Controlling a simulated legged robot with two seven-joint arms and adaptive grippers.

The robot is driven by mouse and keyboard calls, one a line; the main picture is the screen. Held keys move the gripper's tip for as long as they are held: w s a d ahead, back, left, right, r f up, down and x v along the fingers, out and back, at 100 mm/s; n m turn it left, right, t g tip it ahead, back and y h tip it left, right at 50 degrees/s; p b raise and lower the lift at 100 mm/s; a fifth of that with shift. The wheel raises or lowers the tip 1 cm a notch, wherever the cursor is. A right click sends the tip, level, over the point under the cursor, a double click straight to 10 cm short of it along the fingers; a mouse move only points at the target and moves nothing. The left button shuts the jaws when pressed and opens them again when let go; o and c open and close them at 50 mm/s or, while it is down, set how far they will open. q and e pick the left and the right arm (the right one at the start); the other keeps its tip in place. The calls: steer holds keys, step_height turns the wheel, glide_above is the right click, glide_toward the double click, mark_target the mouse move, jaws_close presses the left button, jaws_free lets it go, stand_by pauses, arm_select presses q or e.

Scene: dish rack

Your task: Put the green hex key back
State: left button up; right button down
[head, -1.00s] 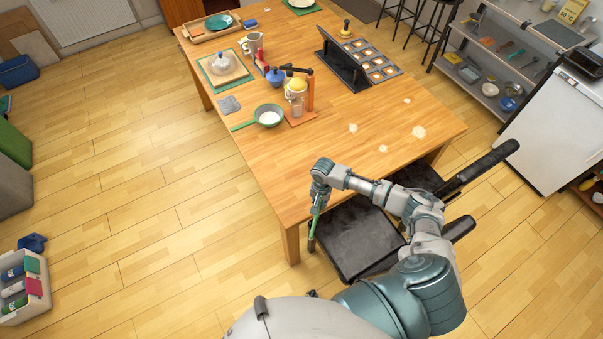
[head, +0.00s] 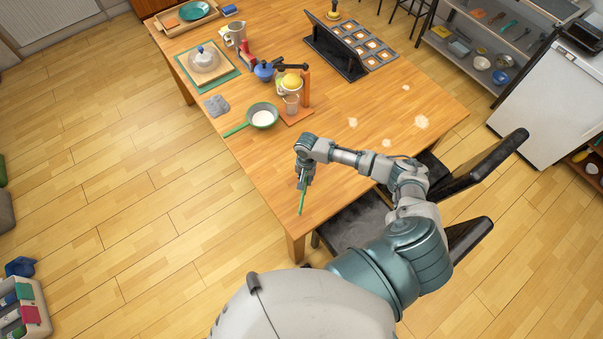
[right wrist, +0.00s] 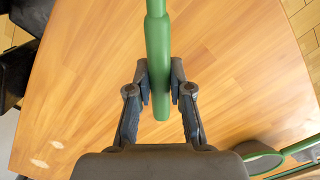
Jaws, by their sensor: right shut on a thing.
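My right gripper (head: 303,182) is shut on the green hex key (head: 302,201), a long thin green tool that hangs below the fingers and slants slightly. They appear over the near left part of the wooden table (head: 245,170). In the right wrist view the gripper's two fingers (right wrist: 160,85) pinch the hex key (right wrist: 158,50) near its thicker end, with its thinner part running out of the top of the picture. The far end of the key is cut off there. My left gripper is not in view.
A green pan (head: 263,116), a wooden stand (head: 304,92) and a glass cup (head: 291,106) stand farther back on the table. Dark chairs (head: 350,222) sit at the near edge. A tool shelf (head: 487,45) stands back right. The table's middle is mostly clear.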

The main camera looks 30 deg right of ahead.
steer(key=shift+s+r, duration=0.3)
steer(key=shift+s, duration=0.2)
steer(key=shift+w+p, duration=0.2)
steer(key=shift+p, duration=0.35)
steer(key=shift+f+b, duration=1.25)
steer(key=shift+f, duration=2.1)
steer(key=c, duration=1.4)
jaws_free()
